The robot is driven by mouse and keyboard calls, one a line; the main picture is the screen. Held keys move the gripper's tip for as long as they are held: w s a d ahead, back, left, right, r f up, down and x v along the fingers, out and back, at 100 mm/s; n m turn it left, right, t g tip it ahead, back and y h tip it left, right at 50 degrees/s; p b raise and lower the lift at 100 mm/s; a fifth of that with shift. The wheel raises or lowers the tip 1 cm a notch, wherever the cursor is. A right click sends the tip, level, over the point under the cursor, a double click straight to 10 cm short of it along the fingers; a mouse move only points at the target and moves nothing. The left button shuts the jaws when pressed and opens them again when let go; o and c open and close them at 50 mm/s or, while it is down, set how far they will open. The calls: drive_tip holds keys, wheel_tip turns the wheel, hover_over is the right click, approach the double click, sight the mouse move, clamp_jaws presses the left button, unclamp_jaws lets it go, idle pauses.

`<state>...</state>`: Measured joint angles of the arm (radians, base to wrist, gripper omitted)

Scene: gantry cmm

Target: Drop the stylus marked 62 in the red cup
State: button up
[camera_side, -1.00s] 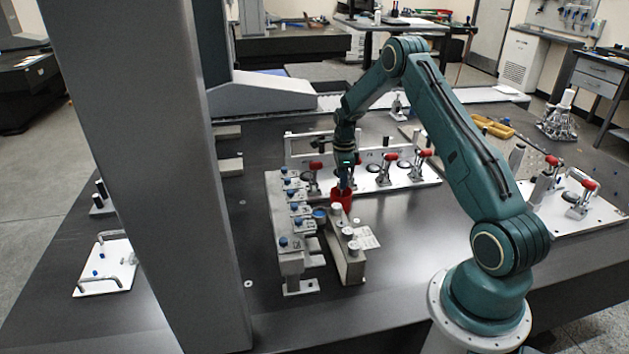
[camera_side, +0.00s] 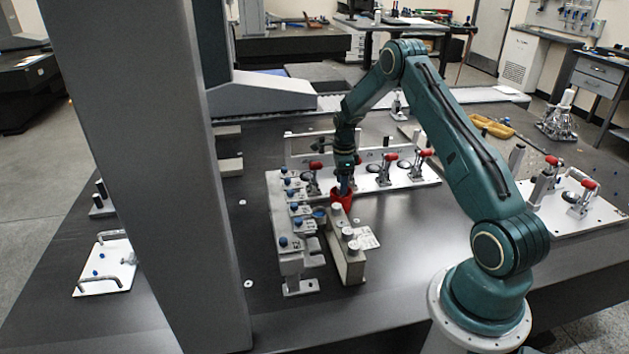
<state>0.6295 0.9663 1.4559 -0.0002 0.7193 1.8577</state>
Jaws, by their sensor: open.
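My gripper (camera_side: 344,187) points down right at the cup's mouth and is open. Its fingertips overlap the cup's rim, so I cannot tell how far they are inside. No stylus can be made out between the fingers or inside the cup. Several blue-topped styli sit along the grey rack (camera_side: 290,262) left of the cup. Their number labels are too small to read, so I cannot pick out 62.
A blue cup (camera_side: 319,213) stands close at the lower left of the red cup. A grey block with upright cylinders (camera_side: 347,262) is in front. A white fixture plate with red-handled clamps (camera_side: 408,180) lies behind. The table is clear at front right.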

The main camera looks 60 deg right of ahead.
wheel_tip(320, 180, up, 14)
idle(0.9)
drive_tip(key=shift+f, duration=0.1)
idle(0.7)
